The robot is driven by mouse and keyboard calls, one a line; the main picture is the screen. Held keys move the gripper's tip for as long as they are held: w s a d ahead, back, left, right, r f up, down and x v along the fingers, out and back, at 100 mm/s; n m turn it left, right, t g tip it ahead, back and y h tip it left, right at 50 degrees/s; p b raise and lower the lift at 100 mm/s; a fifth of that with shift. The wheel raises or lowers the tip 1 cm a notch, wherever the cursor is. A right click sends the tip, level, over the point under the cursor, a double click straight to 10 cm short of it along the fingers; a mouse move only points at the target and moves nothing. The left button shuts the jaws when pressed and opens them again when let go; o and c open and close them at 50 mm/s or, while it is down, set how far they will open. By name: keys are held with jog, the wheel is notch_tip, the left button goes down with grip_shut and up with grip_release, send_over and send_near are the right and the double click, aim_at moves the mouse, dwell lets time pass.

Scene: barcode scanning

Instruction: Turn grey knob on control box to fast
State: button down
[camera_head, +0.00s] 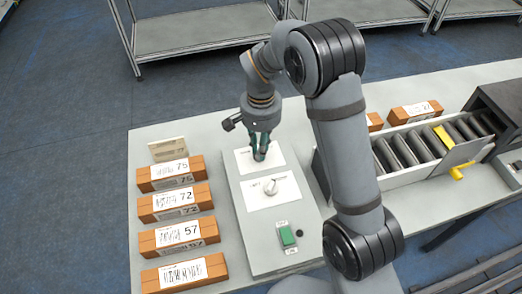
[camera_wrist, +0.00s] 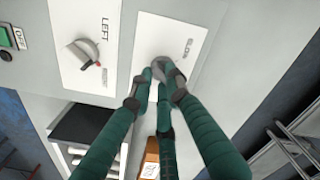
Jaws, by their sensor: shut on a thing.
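The control box (camera_head: 255,240) is a pale grey slab on the table. The grey knob (camera_wrist: 159,66) sits on its far white plate (camera_wrist: 200,25), which also shows in the head view (camera_head: 276,150). Text that looks like SLOW is printed beside the knob in the wrist view. My gripper (camera_wrist: 162,78) is shut on this knob, its green fingers touching it from around its edge. In the head view my gripper (camera_head: 260,155) points down at the plate and hides most of the knob. The pointer's exact direction cannot be told.
A second knob (camera_head: 270,187) on a plate marked LEFT and a green button (camera_head: 287,236) are nearer on the box. Several labelled brown boxes (camera_head: 177,204) lie to the left. A roller conveyor (camera_head: 404,151) stands to the right.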

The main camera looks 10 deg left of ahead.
jog(key=shift+m+b, duration=0.3)
jog(key=shift+m, duration=0.3)
jog(key=c, duration=1.7)
grip_release()
jog(key=shift+o, duration=0.2)
notch_tip(320, 180, up, 12)
